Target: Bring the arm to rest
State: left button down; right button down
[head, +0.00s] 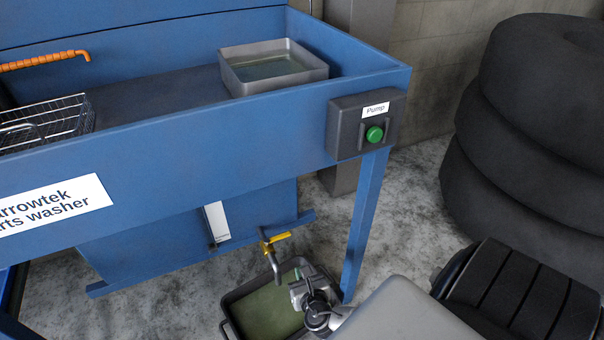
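My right arm comes in from the lower right, and its gripper (300,285) hangs low near the washer's front right leg. It is in front of a grey floor pan (232,303) with greenish liquid, and hides part of it. The gripper is small and seen from above, so I cannot tell whether its fingers are open or shut. It appears to the right of the bent drain pipe with a yellow valve handle (277,238); whether they touch is unclear. My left gripper is not in view.
The blue parts washer (200,135) fills the left and middle. It holds a wire basket (45,120) and a grey tub (272,82) of liquid. A pump box (345,125) with a green button is on its right corner. Stacked tires (530,140) stand at right.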

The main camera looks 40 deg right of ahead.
jog(key=shift+s, duration=0.2)
jog(key=shift+a, duration=0.15)
